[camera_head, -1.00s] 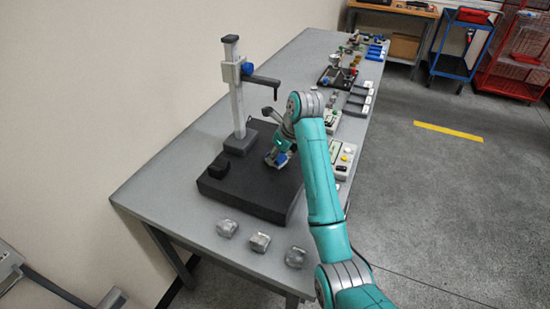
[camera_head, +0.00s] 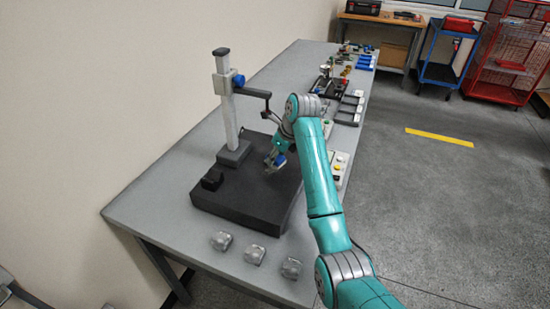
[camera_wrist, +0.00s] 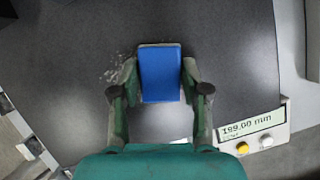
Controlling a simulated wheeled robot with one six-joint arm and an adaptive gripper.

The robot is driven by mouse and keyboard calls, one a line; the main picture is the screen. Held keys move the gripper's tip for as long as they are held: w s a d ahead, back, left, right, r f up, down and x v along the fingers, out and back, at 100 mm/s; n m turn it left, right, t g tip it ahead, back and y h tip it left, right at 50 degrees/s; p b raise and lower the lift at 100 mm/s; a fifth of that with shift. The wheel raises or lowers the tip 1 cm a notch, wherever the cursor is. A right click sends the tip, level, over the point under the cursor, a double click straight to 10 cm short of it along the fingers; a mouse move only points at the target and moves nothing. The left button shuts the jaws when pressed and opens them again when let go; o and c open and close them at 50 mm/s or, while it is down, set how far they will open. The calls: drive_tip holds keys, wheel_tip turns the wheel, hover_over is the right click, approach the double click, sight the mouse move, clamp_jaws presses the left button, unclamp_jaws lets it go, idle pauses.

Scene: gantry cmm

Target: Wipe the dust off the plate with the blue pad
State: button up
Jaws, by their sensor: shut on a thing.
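The dark plate (camera_head: 243,204) is a thick black slab on the grey bench. In the wrist view its bare dark surface (camera_wrist: 235,50) fills most of the picture. My gripper (camera_head: 276,160) is over the plate's right part, and in the wrist view (camera_wrist: 160,88) its fingers are shut on the sides of the blue pad (camera_wrist: 160,72). A patch of pale dust (camera_wrist: 115,68) shows on the plate just left of the pad. I cannot tell whether the pad touches the plate.
A gauge stand with a column (camera_head: 230,115) and side arm rises from the plate's back. Several grey metal pieces (camera_head: 255,254) line the bench front. A display box (camera_wrist: 250,125) stands right of the plate.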

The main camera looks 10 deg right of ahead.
sight(270, 170)
drive_tip(key=shift+w+d, duration=1)
drive_tip(key=shift+w, duration=0.25)
drive_tip(key=shift+s+d, duration=0.15)
drive_tip(key=shift+d, duration=0.15)
drive_tip(key=shift+s+a+f, duration=0.1)
drive_tip(key=shift+s+a, duration=0.95)
drive_tip(key=shift+s, duration=0.4)
drive_tip(key=shift+s+a+r, duration=0.1)
drive_tip(key=shift+s+a, duration=0.95)
drive_tip(key=shift+s, duration=0.45)
drive_tip(key=shift+s+a+f, duration=0.1)
drive_tip(key=shift+s+a, duration=0.95)
drive_tip(key=shift+s, duration=0.4)
drive_tip(key=shift+w+d+r, duration=0.1)
drive_tip(key=shift+w+d, duration=0.4)
drive_tip(key=shift+w, duration=0.2)
drive_tip(key=shift+w+d+r, duration=0.1)
drive_tip(key=shift+w+d, duration=0.4)
drive_tip(key=shift+w, duration=0.15)
drive_tip(key=shift+w+d+f, duration=0.1)
drive_tip(key=shift+w+d, duration=0.5)
drive_tip(key=shift+w, duration=0.2)
drive_tip(key=shift+w+d+f, duration=0.1)
drive_tip(key=shift+w+d, duration=0.45)
drive_tip(key=shift+w, duration=0.25)
